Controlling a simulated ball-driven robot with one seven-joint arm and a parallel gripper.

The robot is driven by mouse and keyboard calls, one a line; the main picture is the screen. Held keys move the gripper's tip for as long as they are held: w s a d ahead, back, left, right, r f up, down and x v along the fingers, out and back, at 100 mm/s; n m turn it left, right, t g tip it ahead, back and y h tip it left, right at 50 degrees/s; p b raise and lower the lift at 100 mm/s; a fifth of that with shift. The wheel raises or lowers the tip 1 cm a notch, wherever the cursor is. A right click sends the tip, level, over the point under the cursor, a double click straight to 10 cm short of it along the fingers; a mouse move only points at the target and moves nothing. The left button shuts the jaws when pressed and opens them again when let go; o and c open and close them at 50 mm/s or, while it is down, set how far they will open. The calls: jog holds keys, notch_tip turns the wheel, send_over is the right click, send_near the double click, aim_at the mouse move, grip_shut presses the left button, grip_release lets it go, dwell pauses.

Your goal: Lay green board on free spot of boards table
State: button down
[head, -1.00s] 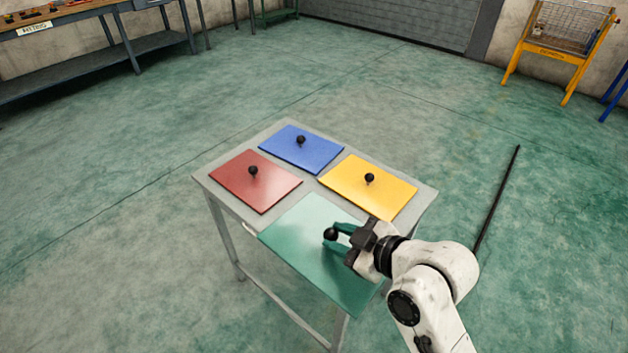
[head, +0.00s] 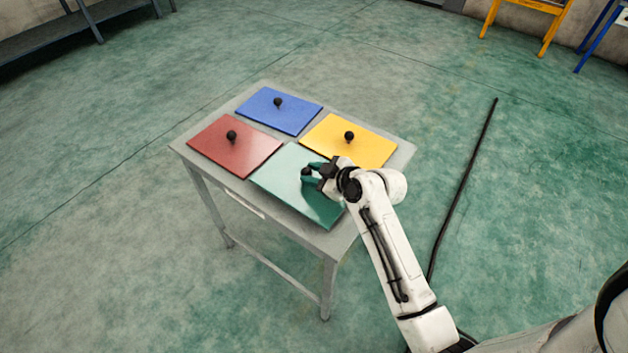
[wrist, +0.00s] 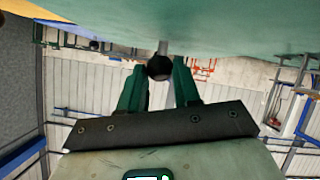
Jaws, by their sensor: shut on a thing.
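The green board (head: 285,181) is at the near corner of the grey boards table (head: 354,222), in front of the red and yellow boards. It looks flat and on or very close to the tabletop; I cannot tell whether it touches. My gripper (head: 309,174) is shut on the black knob of the green board. In the wrist view the dark knob (wrist: 160,67) sits between the two green fingers of my gripper (wrist: 160,85), with the board's green face (wrist: 220,25) across the top. My arm hides the board's right part.
On the table lie a red board (head: 225,152), a blue board (head: 280,110) and a yellow board (head: 350,142), each with a black knob. A dark cable or rod (head: 465,185) lies on the floor at right. The floor around is open.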

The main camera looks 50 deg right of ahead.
jog(key=shift+f, duration=1.35)
jog(key=shift+f, duration=0.2)
jog(key=c, duration=0.8)
grip_release()
jog(key=shift+r, duration=0.1)
jog(key=shift+r, duration=0.15)
jog(key=v, duration=1.2)
jog(key=shift+a, duration=0.1)
